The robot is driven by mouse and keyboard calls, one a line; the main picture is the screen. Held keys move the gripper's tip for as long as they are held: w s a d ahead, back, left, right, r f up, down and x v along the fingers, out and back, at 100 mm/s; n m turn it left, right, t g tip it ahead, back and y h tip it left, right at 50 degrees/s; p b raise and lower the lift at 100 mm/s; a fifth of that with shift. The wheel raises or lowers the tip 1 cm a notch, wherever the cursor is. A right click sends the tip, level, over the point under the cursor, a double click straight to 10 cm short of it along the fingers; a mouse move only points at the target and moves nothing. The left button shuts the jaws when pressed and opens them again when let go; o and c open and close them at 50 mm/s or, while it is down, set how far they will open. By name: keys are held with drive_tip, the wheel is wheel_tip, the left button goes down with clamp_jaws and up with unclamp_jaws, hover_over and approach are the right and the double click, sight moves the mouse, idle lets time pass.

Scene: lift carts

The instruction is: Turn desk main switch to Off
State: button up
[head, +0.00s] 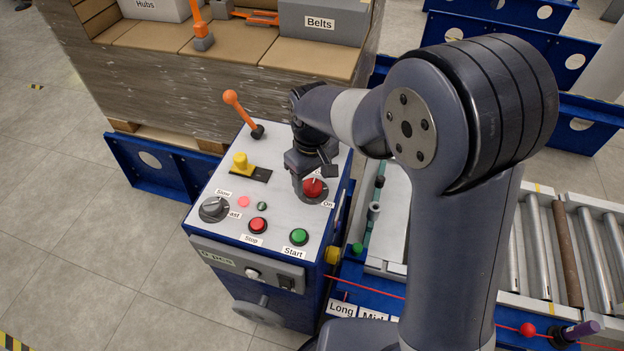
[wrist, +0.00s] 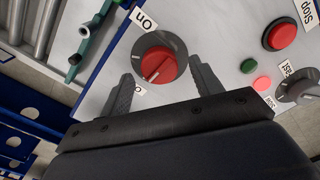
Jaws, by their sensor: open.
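The desk main switch is a red round knob on a grey disc (head: 314,189), at the right edge of the desk's white top (head: 277,168). The red knob (wrist: 156,64) shows large in the wrist view, with a pale line across it. An "On" label (wrist: 145,18) sits beside the disc; another label (wrist: 138,88), mostly hidden by a finger, is on the other side. My gripper (head: 312,165) is directly at the switch, pointing down. In the wrist view my gripper (wrist: 160,74) is open, one finger on each side of the knob. I cannot tell whether they touch it.
The desk also has an orange lever (head: 242,112), yellow handle (head: 241,161), grey Slow/Fast dial (head: 213,209), red Stop button (head: 258,225) and green Start button (head: 299,236). A roller conveyor (head: 545,250) is at right. A wrapped pallet load (head: 170,90) stands behind.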

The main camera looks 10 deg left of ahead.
sight(312, 183)
wheel_tip(312, 183, up, 10)
drive_tip(key=shift+f, duration=0.25)
wheel_tip(312, 183, down, 11)
drive_tip(key=shift+r, duration=0.1)
idle(0.5)
drive_tip(key=shift+m, duration=0.3)
